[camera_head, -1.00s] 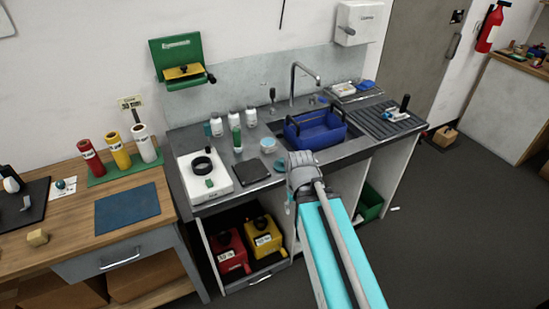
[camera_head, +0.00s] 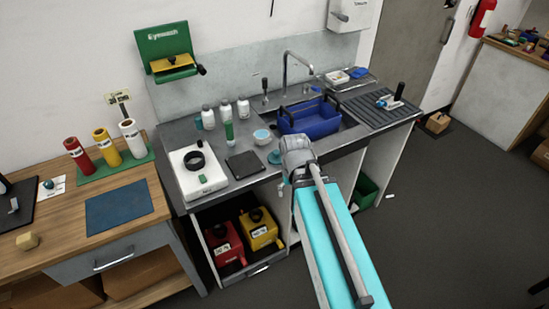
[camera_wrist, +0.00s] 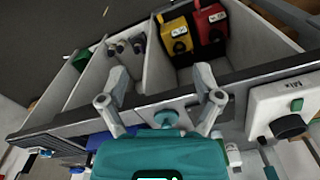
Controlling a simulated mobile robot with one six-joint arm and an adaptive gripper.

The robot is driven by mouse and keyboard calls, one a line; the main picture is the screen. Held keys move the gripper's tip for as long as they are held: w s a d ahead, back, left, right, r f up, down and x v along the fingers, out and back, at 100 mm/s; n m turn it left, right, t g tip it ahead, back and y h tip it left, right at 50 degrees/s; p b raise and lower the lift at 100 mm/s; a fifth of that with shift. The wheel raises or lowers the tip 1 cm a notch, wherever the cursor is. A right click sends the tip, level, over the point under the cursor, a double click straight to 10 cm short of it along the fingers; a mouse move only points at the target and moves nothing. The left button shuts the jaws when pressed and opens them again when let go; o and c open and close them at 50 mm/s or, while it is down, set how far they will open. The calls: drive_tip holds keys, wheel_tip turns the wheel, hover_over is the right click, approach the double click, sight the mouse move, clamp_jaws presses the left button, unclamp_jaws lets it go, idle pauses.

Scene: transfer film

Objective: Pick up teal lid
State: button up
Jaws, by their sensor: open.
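The teal lid (camera_head: 274,157) lies near the front edge of the grey sink counter, just left of my wrist in the head view and partly hidden by it. In the head view the fingers are mostly hidden behind my wrist. A bowl-like container with a pale blue top (camera_head: 262,136) stands just behind the lid.
A blue caddy (camera_head: 310,118) sits in the sink behind my wrist. A dark flat pad (camera_head: 245,164) and a white device (camera_head: 198,172) lie to the left. Several bottles stand at the back. Below the counter are open compartments with yellow (camera_head: 259,230) and red (camera_head: 224,245) containers.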

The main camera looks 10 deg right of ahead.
sight(276, 152)
drive_tip(key=w+r+m+p, duration=0.2)
drive_tip(key=w+m, duration=0.5)
drive_tip(key=w, duration=0.7)
drive_tip(key=w+r+m+p, duration=0.2)
drive_tip(key=w+m, duration=0.5)
drive_tip(key=w, duration=0.7)
drive_tip(key=shift+w+d, duration=0.25)
wheel_tip(276, 152, down, 8)
drive_tip(key=b, duration=0.8)
drive_tip(key=shift+f, duration=0.2)
drive_tip(key=shift+b, duration=0.3)
drive_tip(key=shift+f, duration=0.15)
wheel_tip(276, 152, down, 5)
drive_tip(key=b, duration=0.5)
drive_tip(key=shift+s+d, duration=0.15)
